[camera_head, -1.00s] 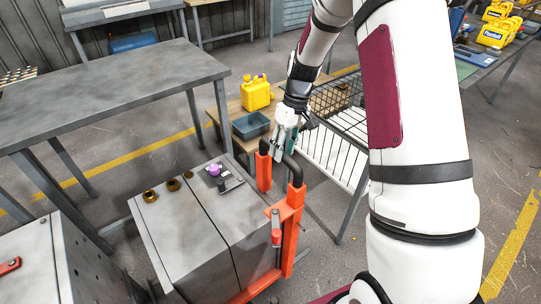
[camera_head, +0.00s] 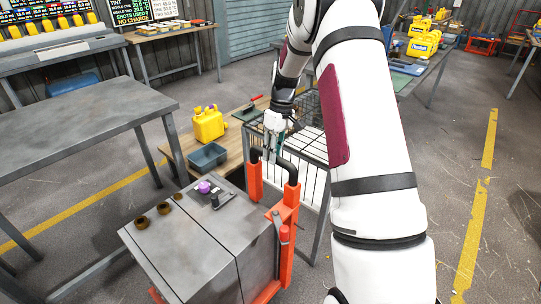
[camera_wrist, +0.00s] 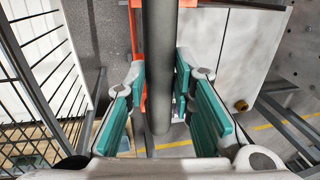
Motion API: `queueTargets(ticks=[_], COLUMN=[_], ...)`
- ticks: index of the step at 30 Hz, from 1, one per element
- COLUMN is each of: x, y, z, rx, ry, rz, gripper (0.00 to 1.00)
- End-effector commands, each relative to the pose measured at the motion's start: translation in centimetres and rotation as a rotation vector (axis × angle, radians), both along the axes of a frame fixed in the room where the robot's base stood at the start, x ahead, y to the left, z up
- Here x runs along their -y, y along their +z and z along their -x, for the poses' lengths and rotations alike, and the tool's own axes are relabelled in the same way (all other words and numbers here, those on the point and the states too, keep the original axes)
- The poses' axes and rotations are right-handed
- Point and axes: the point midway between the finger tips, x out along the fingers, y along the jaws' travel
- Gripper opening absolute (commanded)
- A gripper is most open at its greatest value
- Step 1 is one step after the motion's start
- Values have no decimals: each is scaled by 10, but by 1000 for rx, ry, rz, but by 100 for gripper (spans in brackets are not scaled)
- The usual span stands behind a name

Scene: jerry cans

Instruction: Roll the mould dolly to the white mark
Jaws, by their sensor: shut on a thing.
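The mould dolly has an orange frame (camera_head: 283,225) with a black tubular handle (camera_head: 287,161) on top. It carries a large grey metal mould (camera_head: 195,245) in two halves, with brown round fittings and a purple-topped part on its upper face. My gripper (camera_head: 270,152) is at the handle's left part, shut on it. In the wrist view the handle bar (camera_wrist: 160,70) runs between the teal finger pads. The dolly's wheels are hidden. I see no white mark on the floor in these frames.
A wire rack (camera_head: 312,140) stands close behind the handle. A wooden table (camera_head: 230,148) holds a yellow jerry can (camera_head: 208,124) and a grey-blue tray (camera_head: 208,157). A grey table (camera_head: 75,135) stands left. Open floor with a yellow line (camera_head: 489,140) lies right.

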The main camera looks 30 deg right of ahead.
Motion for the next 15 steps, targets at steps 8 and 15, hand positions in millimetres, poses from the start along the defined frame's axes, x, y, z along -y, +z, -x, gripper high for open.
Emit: queueTargets(ticks=[8, 15], x=[0, -1], y=[-2, 0], z=[1, 1], rx=[-4, -4], ry=[-2, 0], rz=[1, -2], gripper=[43, 43])
